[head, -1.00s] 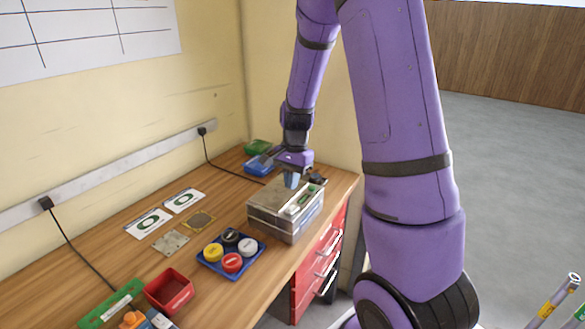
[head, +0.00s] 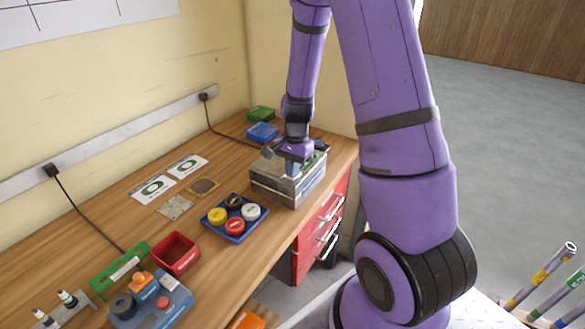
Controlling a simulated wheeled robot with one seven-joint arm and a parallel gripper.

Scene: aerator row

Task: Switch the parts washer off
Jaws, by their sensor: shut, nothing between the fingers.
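A grey metal box (head: 268,183) stands at the right end of the wooden bench. A cable from the rear wall socket runs towards it, and it looks like the parts washer. A green strip shows on its top at the right. My gripper (head: 291,171) is shut and empty, pointing down at the top of this box near its front edge. I cannot tell whether its tips touch the box. The gripper and wrist hide part of the top, and no switch can be made out.
A blue tray of coloured round pieces (head: 235,237), a red bin (head: 175,254) and a blue-grey device with knobs (head: 152,303) stand left of the box. Blue (head: 262,132) and green (head: 261,114) bins stand behind. Red drawers (head: 322,222) are below.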

